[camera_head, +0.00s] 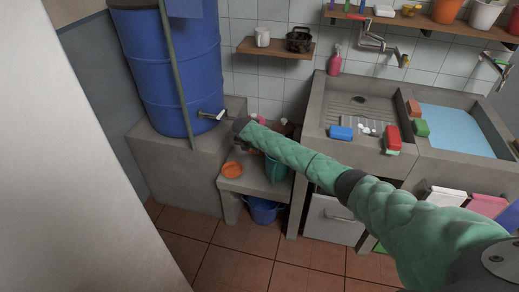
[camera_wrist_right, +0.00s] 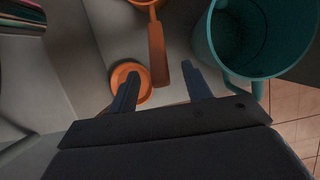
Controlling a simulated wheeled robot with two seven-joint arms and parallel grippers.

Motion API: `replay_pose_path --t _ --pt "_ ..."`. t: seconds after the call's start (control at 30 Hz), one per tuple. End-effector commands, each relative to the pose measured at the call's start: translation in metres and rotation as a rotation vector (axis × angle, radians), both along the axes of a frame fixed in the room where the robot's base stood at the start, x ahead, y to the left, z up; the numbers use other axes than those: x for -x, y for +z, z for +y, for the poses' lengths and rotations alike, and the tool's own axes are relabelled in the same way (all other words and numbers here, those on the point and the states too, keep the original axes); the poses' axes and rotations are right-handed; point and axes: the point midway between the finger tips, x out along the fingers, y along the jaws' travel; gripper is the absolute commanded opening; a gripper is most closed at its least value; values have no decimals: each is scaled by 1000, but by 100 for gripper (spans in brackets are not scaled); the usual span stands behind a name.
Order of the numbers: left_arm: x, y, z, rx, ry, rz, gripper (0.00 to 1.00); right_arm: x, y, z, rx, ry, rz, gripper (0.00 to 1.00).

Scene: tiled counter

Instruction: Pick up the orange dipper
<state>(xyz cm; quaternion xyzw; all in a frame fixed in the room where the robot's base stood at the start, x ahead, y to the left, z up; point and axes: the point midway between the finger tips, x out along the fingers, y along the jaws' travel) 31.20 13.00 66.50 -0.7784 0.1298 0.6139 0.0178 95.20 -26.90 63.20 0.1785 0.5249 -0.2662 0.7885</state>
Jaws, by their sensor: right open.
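The orange dipper (camera_wrist_right: 157,52) shows in the right wrist view, its handle pointing down the picture and its bowl cut off by the top edge. My right gripper (camera_wrist_right: 160,73) is open, with the end of the handle showing between its two fingers; I cannot tell how far above or below them it lies. In the head view my right gripper (camera_head: 240,138) is small and dark above the low ledge, and the dipper is not clearly seen, perhaps hidden by my arm. My left gripper is not in view.
A round orange dish (camera_wrist_right: 131,82) lies beside the left finger. A teal container (camera_wrist_right: 262,35) with a handle stands close to the right. The low ledge (camera_head: 256,184) sits between the blue barrel (camera_head: 170,65) and the sink counter (camera_head: 318,110). A blue bucket (camera_head: 264,211) stands below.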

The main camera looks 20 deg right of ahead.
Motion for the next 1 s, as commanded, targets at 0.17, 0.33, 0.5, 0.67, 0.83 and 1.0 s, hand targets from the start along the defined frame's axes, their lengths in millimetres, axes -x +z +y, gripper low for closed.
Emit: replay_pose_path --t 0.17,0.33,0.5,0.67,0.83,1.0 --pt "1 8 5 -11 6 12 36 -5 -16 -3 0 -3 1 49" --pt "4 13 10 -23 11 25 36 -12 -36 -8 0 -1 0 49" --pt "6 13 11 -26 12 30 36 -16 -47 -10 0 -1 0 49" --pt "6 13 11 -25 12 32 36 -16 -49 -11 0 -1 -2 49" --pt "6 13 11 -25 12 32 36 -16 -49 -11 0 -1 -2 37" --pt "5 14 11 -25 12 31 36 -16 -49 -11 0 -1 -2 4"
